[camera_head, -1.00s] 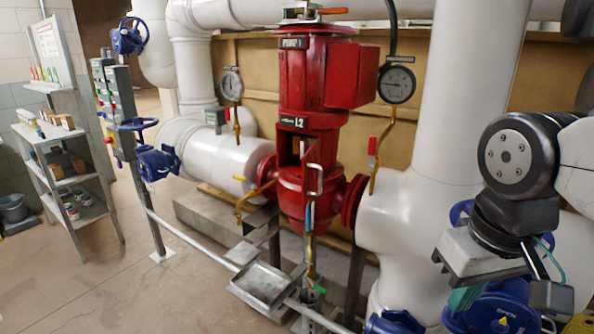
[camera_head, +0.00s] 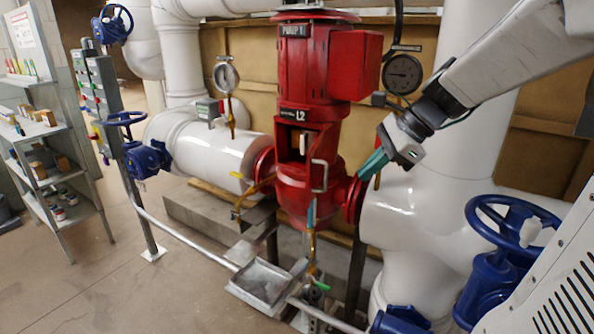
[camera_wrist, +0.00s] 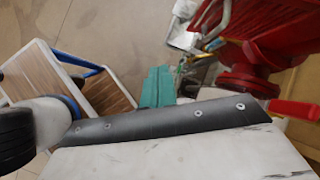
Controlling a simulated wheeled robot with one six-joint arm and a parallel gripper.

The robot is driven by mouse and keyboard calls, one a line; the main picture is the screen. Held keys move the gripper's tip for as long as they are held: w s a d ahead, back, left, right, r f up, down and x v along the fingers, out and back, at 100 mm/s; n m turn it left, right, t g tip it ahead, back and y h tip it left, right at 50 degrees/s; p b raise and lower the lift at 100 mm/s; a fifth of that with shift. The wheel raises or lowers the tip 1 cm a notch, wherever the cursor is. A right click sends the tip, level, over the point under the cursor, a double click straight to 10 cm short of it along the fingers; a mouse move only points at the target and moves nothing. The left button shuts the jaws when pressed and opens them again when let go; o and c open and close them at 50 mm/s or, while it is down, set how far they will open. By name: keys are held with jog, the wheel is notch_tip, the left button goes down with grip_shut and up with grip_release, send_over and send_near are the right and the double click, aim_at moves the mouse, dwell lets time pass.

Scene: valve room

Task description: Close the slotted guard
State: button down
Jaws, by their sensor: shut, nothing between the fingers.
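The red pump (camera_head: 310,85) stands in the middle of the head view. Below its "L2" label, a dark opening (camera_head: 283,146) shows in the red housing. A pale metal handle (camera_head: 319,177) stands at the front right of this opening, apparently on the slotted guard; the guard's slots and hinge cannot be made out. My gripper (camera_head: 371,165) has teal fingers, shut and empty. It is right of the handle, near the red flange, apart from the handle in the picture. In the wrist view, the shut fingers (camera_wrist: 157,86) point toward the floor, left of the red pump (camera_wrist: 270,35).
A metal tray (camera_head: 263,284) and a rail (camera_head: 185,237) stand in front of the pump.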

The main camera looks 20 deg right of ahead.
jog(key=w+d+m+t, duration=0.2)
jog(key=w+d+m, duration=0.1)
jog(key=d+m, duration=0.35)
jog(key=w+a+f, duration=0.6)
jog(key=w, duration=0.2)
jog(key=shift+w+f, duration=0.35)
jog(key=shift+f, duration=0.05)
